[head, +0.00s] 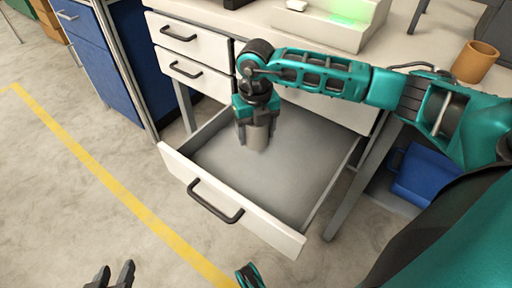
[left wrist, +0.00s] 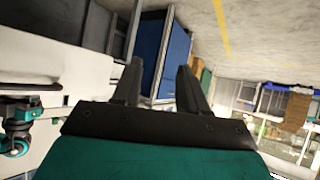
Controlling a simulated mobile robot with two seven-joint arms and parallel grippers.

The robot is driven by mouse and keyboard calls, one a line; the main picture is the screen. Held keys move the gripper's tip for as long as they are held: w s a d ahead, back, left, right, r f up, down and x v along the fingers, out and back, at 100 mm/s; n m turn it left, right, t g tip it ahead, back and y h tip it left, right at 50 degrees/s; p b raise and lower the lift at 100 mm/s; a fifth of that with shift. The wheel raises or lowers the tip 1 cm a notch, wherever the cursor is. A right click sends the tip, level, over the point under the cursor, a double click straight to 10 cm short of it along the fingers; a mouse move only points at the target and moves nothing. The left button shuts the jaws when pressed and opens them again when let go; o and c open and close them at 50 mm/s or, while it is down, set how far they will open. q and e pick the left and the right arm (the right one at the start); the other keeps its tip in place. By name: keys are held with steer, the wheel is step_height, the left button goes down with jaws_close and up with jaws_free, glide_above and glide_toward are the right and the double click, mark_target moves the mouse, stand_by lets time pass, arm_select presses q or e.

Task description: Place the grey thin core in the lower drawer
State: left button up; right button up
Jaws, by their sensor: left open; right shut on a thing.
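The grey core (head: 258,137) is a short grey cylinder. My right gripper (head: 256,124) is shut on it and holds it upright inside the open lower drawer (head: 320,186), near its back left part. I cannot tell whether the core touches the drawer floor. The drawer is pulled out and otherwise looks empty. My left gripper (head: 112,274) is open and empty at the bottom left of the head view, over the floor. In the left wrist view its two fingers (left wrist: 158,85) stand apart with nothing between them.
Two closed small drawers (head: 187,67) sit at the desk's upper left. A blue cabinet (head: 108,50) stands to the left. An orange cup (head: 475,62) stands on the desktop. A blue bin (head: 418,175) is under the desk at right. The floor at left is clear, with a yellow line.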

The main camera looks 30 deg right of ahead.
mark_target(256, 155)
arm_select(q)
steer(key=shift+w+d+f+b, duration=0.15)
steer(key=shift+d+f+b, duration=0.1)
steer(key=shift+b, duration=0.5)
arm_select(e)
steer(key=shift+f, duration=2.75)
steer(key=shift+f, duration=0.2)
steer(key=o, duration=1.1)
steer(key=shift+c, duration=0.2)
arm_select(q)
steer(key=shift+w+a, duration=0.1)
arm_select(e)
steer(key=shift+r, duration=0.6)
arm_select(q)
steer(key=p, duration=0.1)
steer(key=a+r+p, duration=0.1)
steer(key=p, duration=0.1)
steer(key=shift+s+a+r+p, duration=0.1)
steer(key=shift+s+r+p, duration=0.05)
steer(key=shift+s+p, duration=0.15)
arm_select(e)
step_height(256, 155, up, 11)
steer(key=shift+r, duration=0.15)
